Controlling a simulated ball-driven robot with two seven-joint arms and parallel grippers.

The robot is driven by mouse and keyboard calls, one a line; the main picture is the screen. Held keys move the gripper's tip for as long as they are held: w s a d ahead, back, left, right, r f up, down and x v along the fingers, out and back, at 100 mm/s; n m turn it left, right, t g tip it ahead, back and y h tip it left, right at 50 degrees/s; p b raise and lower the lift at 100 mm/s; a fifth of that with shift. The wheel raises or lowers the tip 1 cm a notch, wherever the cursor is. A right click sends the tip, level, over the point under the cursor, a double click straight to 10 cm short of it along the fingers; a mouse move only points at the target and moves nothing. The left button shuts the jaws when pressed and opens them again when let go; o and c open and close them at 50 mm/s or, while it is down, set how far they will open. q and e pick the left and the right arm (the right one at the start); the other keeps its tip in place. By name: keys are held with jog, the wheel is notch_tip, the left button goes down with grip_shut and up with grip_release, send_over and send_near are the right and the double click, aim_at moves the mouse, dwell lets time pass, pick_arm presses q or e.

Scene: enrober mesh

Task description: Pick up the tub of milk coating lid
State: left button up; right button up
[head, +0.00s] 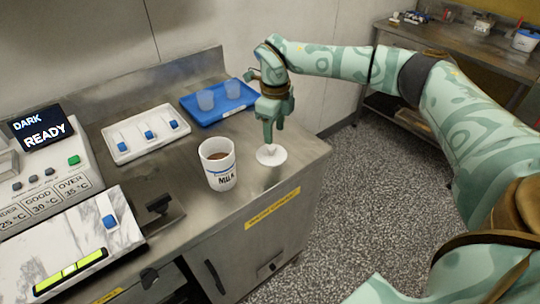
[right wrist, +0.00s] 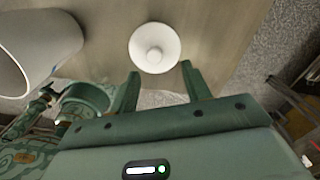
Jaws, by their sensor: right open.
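The lid (head: 271,155) is a small white disc with a knob in its middle, lying on the steel counter. It also shows in the right wrist view (right wrist: 154,48), just beyond the fingertips. My right gripper (head: 272,136) points down over the lid in the head view. In the right wrist view its two fingers (right wrist: 161,80) are apart with nothing between them. The white tub marked MILK (head: 219,166) stands upright and uncovered to the left of the lid, with brown contents inside. Its side also shows in the right wrist view (right wrist: 38,42). My left gripper is not in view.
A blue tray (head: 215,112) with two clear cups lies behind the gripper. A white tray (head: 146,145) with small blue-marked items is to its left. A machine reading DARK READY (head: 42,125) stands at far left. The counter's right edge is close to the lid.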

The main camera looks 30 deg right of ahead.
aim_at(271, 147)
jog(key=shift+a+f, duration=0.15)
jog(key=shift+f, duration=0.45)
jog(key=f, duration=0.1)
jog(key=f+b, duration=0.1)
jog(key=f, duration=0.1)
jog(key=f+b, duration=0.1)
jog(key=shift+a+f, duration=0.2)
jog(key=shift+a, duration=0.1)
jog(key=shift+r, duration=0.15)
grip_shut()
